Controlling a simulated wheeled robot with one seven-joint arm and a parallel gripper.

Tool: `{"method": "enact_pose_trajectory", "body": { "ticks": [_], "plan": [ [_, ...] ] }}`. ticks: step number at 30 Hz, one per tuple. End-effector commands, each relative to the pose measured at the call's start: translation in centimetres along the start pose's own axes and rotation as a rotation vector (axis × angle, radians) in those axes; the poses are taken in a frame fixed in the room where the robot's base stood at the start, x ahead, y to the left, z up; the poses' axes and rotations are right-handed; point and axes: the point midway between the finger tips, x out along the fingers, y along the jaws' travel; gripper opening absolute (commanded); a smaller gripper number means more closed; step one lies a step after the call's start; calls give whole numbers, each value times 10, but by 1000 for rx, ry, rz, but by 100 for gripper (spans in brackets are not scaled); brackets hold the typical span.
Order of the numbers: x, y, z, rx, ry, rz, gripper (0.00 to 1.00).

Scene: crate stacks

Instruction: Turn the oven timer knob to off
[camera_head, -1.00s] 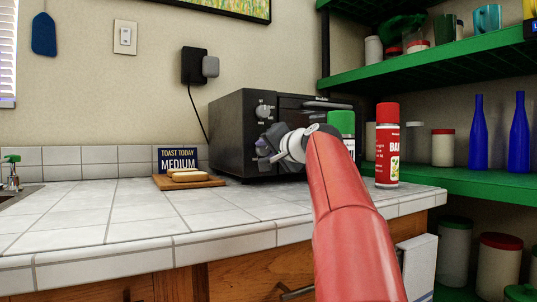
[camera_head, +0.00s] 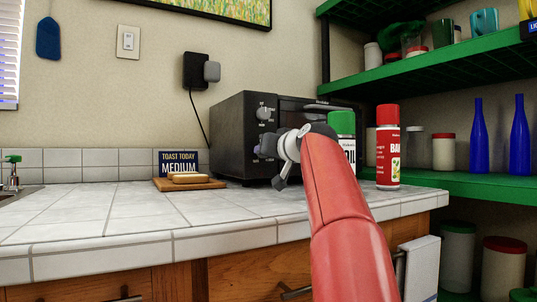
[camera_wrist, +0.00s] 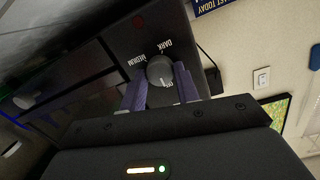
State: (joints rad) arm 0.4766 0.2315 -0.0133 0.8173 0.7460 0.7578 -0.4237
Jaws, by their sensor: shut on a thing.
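The black toaster oven (camera_head: 233,137) stands on the white tiled counter (camera_head: 110,210). Its upper knob (camera_head: 264,113) shows on the front panel in the head view. In the wrist view, a round dark grey knob (camera_wrist: 160,70) with a light pointer mark sits between my two fingers. White words MEDIUM and DARK are printed around it, and the pointer is on the side toward my gripper. My gripper (camera_wrist: 160,86) is shut on this knob. In the head view, my gripper (camera_head: 266,149) is at the lower part of the panel, and my arm hides much of the oven front.
A wooden board (camera_head: 205,185) with bread and a blue TOAST TODAY MEDIUM sign (camera_head: 179,162) stand left of the oven. A green-capped can (camera_head: 342,122) and a red spray can (camera_head: 388,150) stand to the right. Green shelves (camera_head: 430,67) rise beyond. The front counter is clear.

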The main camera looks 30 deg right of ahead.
Motion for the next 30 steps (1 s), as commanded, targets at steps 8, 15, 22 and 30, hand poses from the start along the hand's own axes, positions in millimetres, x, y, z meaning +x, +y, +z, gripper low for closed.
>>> {"method": "enact_pose_trajectory", "body": {
  "ticks": [8, 15, 22, 30],
  "plan": [
    [1, 0, 2, -24, -4, 1, 9],
    [1, 0, 2, -24, -4, 1, 8],
    [1, 0, 2, -23, -3, 1, 53],
    [-1, 0, 1, -23, 0, 2, 53]
  ]
}}
